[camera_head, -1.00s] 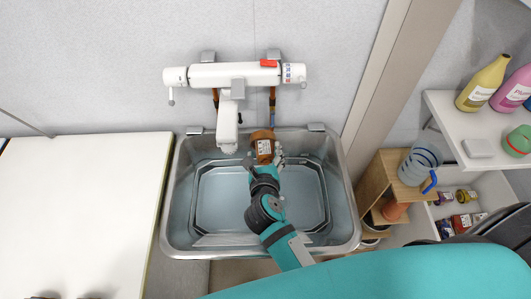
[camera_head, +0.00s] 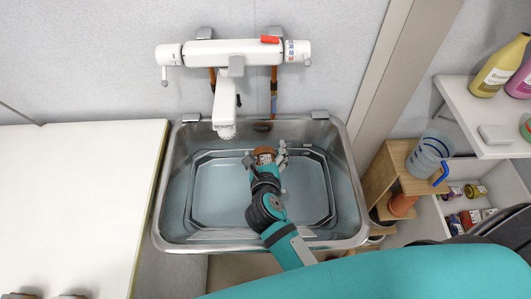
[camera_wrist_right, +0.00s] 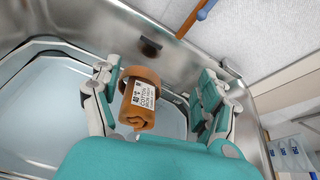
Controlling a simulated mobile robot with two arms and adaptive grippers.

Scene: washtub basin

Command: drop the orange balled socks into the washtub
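The orange balled socks (camera_head: 264,151), a rolled bundle with a white label, are over or in the washtub. The washtub (camera_head: 191,187) has a grey octagonal rim and pale blue bottom, inside a steel sink (camera_head: 351,185). My right gripper (camera_head: 266,156) reaches down into the sink area. In the right wrist view its fingers (camera_wrist_right: 158,75) are spread wide, with the socks (camera_wrist_right: 140,105) between them, nearer the left finger. A clear gap shows on the right side. I cannot tell whether the socks are falling or resting. My left gripper is not in view.
A white tap (camera_head: 225,110) hangs over the sink's back edge. A white counter (camera_head: 80,190) lies left, with brown objects at its front edge. On the right are a wooden shelf (camera_head: 385,180) with a striped jug (camera_head: 428,155) and a white shelf with bottles.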

